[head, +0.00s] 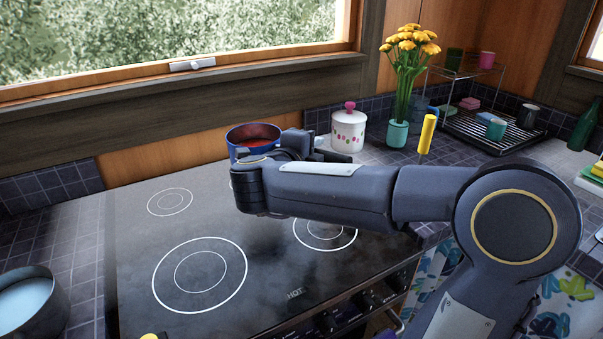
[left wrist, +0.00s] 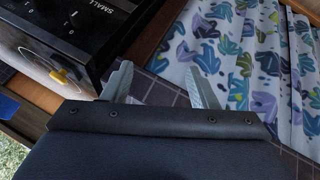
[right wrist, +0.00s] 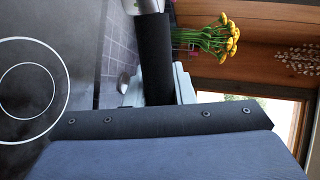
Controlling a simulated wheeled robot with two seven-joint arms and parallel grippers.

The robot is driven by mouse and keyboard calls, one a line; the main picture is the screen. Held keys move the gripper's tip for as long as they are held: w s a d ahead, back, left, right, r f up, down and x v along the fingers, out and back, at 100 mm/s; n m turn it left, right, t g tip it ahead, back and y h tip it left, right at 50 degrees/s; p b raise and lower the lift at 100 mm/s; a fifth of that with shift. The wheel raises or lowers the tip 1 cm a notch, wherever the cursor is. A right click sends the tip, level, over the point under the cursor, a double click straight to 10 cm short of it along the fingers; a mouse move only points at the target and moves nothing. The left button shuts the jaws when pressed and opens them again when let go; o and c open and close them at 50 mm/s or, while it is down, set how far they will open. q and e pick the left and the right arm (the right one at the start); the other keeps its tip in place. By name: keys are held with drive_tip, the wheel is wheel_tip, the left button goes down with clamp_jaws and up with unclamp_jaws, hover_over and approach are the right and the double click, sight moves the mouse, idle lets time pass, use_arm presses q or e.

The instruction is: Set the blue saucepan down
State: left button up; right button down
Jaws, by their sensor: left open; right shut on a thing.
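The blue saucepan (head: 239,143), with red contents, is over the back right of the black cooktop (head: 130,250) in the head view. It looks level; my right arm hides its lower part, so I cannot tell whether it touches the surface. My right gripper (head: 312,146) is beside it on the right. In the right wrist view, my right gripper (right wrist: 158,90) is shut on a dark handle (right wrist: 155,50), apparently the saucepan's. My left gripper (left wrist: 163,88) is open and empty in the left wrist view, near the oven front (left wrist: 85,35).
A grey pot (head: 50,308) with pale contents stands left of the cooktop. A lidded white jar (head: 348,133), a flower vase (head: 397,134) and a dish rack (head: 475,133) are behind and right. My right arm crosses the cooktop's right side. The left and front rings (head: 200,275) are clear.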

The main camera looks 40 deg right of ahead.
drive_tip(key=w+d+f, duration=0.2)
drive_tip(key=w+f, duration=0.1)
drive_tip(key=w+d+f, duration=0.2)
drive_tip(key=f, duration=0.2)
drive_tip(key=w+d+f+b, duration=0.1)
drive_tip(key=w+d+f, duration=0.2)
drive_tip(key=shift+w+f, duration=0.3)
drive_tip(key=shift+f, duration=0.5)
drive_tip(key=c, duration=1.2)
unclamp_jaws()
drive_tip(key=shift+s+f, duration=0.1)
drive_tip(key=shift+c, duration=0.2)
